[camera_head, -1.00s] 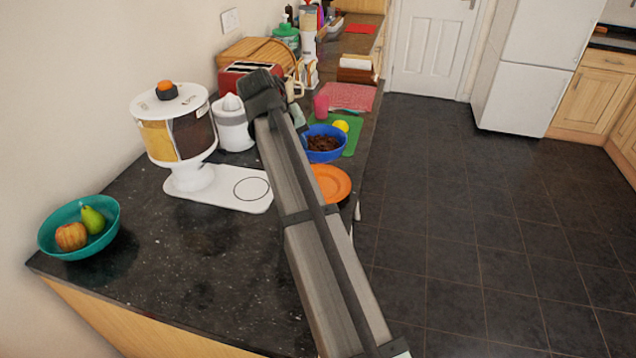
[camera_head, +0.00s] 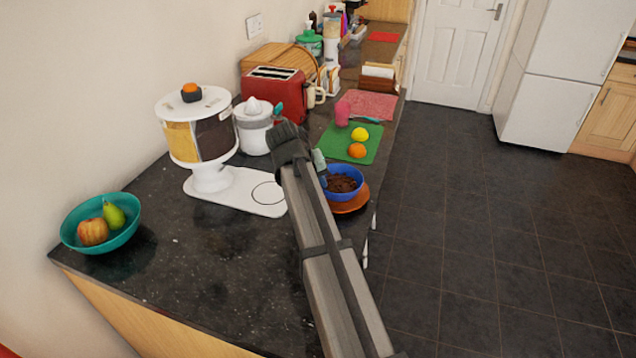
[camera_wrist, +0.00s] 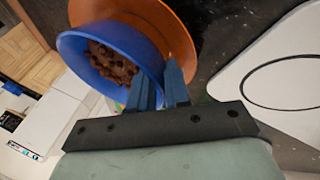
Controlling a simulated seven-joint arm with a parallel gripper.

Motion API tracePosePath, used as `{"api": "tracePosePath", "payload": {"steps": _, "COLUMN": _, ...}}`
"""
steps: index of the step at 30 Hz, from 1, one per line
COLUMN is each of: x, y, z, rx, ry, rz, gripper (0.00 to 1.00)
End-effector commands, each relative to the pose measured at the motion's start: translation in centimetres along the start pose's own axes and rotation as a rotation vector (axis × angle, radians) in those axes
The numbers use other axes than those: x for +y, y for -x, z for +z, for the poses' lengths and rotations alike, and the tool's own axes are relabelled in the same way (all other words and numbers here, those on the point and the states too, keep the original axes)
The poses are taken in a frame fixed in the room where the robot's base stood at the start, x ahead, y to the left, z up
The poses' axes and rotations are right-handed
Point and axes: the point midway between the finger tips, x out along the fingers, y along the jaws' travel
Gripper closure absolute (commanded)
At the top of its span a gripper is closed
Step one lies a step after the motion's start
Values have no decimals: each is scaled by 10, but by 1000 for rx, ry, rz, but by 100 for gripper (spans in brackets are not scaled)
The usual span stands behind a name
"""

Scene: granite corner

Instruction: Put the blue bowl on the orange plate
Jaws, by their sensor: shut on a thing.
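The blue bowl (camera_head: 346,171) holds dark brown pieces. It is over the orange plate (camera_head: 352,204) near the counter's right edge. In the wrist view, the bowl (camera_wrist: 72,47) is tilted in the picture and overlaps the plate (camera_wrist: 172,20). My gripper (camera_wrist: 160,80) is shut on the bowl's rim, with one finger inside and one outside. In the head view, my arm hides most of the gripper. Whether the bowl touches the plate cannot be told.
A green board (camera_head: 346,137) with a lemon (camera_head: 360,134) and an orange (camera_head: 357,151) lies behind the bowl. A white cereal dispenser (camera_head: 199,130) stands left of my arm. A teal fruit bowl (camera_head: 128,232) sits at the front left.

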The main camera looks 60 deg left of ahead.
Motion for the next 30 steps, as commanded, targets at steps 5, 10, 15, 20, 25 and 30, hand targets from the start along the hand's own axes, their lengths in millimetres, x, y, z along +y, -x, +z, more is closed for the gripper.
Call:
{"api": "tracePosePath", "payload": {"steps": 5, "x": 0, "y": 1, "z": 0, "rx": 1, "ry": 0, "rz": 1, "gripper": 100}}
{"api": "tracePosePath", "payload": {"steps": 10, "x": 0, "y": -1, "z": 0, "rx": 1, "ry": 0, "rz": 0, "gripper": 77}}
{"api": "tracePosePath", "payload": {"steps": 15, "x": 0, "y": 0, "z": 0, "rx": 1, "ry": 0, "rz": 0, "gripper": 72}}
{"api": "tracePosePath", "payload": {"steps": 20, "x": 0, "y": 1, "z": -1, "rx": 1, "ry": 0, "rz": 0, "gripper": 72}}
{"api": "tracePosePath", "payload": {"steps": 25, "x": 0, "y": 15, "z": -1, "rx": 4, "ry": 0, "rz": 0, "gripper": 72}}
{"api": "tracePosePath", "payload": {"steps": 30, "x": 0, "y": 45, "z": -1, "rx": 5, "ry": 0, "rz": -1, "gripper": 72}}
